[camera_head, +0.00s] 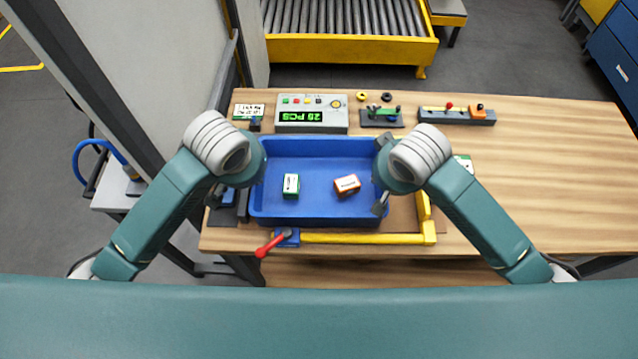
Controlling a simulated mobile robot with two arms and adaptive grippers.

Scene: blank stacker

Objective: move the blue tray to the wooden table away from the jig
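The blue tray (318,152) sits at the left part of the wooden table (555,165) and holds a green-and-white box (291,185) and an orange-and-white box (347,184). The jig (365,238) borders it, with a yellow bar along the front, a yellow piece at the right and a blue clamp with a red handle at the front left. My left gripper (226,198) is at the tray's left end, and my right gripper (381,203) is at its right end. The wrists partly hide both grippers, so finger closure and contact with the rim are unclear.
A counter display (311,114) stands behind the tray. The table's right side is clear. A roller conveyor (348,45) stands beyond the table.

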